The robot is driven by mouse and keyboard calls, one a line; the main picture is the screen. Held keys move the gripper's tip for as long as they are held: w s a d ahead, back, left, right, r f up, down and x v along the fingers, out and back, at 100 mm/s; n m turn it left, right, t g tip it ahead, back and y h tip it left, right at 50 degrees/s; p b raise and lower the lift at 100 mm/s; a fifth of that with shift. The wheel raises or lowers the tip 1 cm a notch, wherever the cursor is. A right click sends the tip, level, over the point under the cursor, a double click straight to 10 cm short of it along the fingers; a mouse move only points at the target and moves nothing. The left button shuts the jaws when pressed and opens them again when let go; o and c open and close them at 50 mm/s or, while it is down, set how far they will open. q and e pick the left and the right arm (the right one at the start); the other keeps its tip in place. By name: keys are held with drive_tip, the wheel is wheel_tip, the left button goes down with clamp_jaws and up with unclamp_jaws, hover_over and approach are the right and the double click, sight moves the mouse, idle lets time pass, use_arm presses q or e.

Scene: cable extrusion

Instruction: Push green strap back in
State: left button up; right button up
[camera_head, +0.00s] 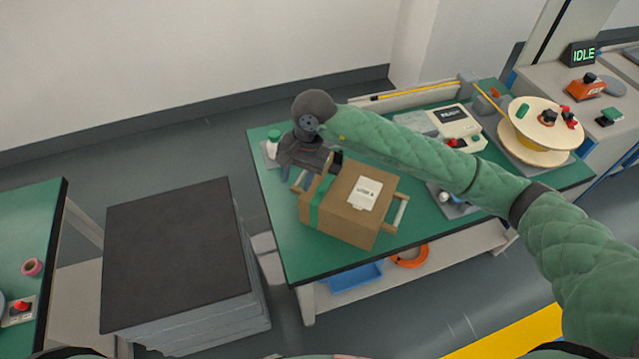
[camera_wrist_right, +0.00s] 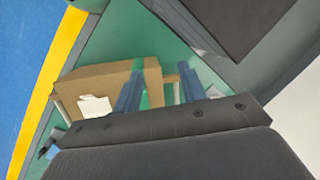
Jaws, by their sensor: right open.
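A brown cardboard box (camera_head: 341,223) with a white label (camera_head: 364,194) sits on the green-topped table. The green strap (camera_head: 317,202) runs over the top and down the side near the box's left end. My right gripper (camera_head: 312,180) is over that left end, its fingers partly hidden by its own body. In the right wrist view the two blue fingers (camera_wrist_right: 160,86) are spread and hold nothing. The strap (camera_wrist_right: 153,79) shows between them, closer to the left finger, with the box (camera_wrist_right: 100,76) to its left. Contact cannot be told. My left gripper is out of view.
The box stands between wooden bars (camera_head: 399,212). A device with a screen (camera_head: 453,121) and a large cable spool (camera_head: 543,125) stand farther right on the table. A dark-topped block (camera_head: 180,245) stands on the floor to the left. The table's front-left corner is clear.

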sight(320, 188)
drive_tip(key=w+d+h, duration=0.2)
drive_tip(key=d, duration=0.1)
drive_tip(key=w+d+t, duration=0.1)
drive_tip(key=d, duration=0.1)
drive_tip(key=shift+w+r+n+h, duration=0.1)
drive_tip(key=shift+w+n+h, duration=0.2)
drive_tip(key=shift+h, duration=0.1)
drive_tip(key=shift+d, duration=0.1)
use_arm(q)
drive_tip(key=s+a+f+p, duration=0.2)
drive_tip(key=s+p, duration=0.2)
drive_tip(key=s, duration=0.8)
drive_tip(key=shift+s+a+f+g, duration=0.2)
drive_tip(key=shift+f+g, duration=0.2)
use_arm(e)
wheel_tip(320, 188, down, 8)
drive_tip(key=shift+s+d+r, duration=0.1)
use_arm(q)
drive_tip(key=shift+w+d, duration=0.1)
drive_tip(key=shift+w, duration=0.05)
use_arm(e)
clamp_jaws()
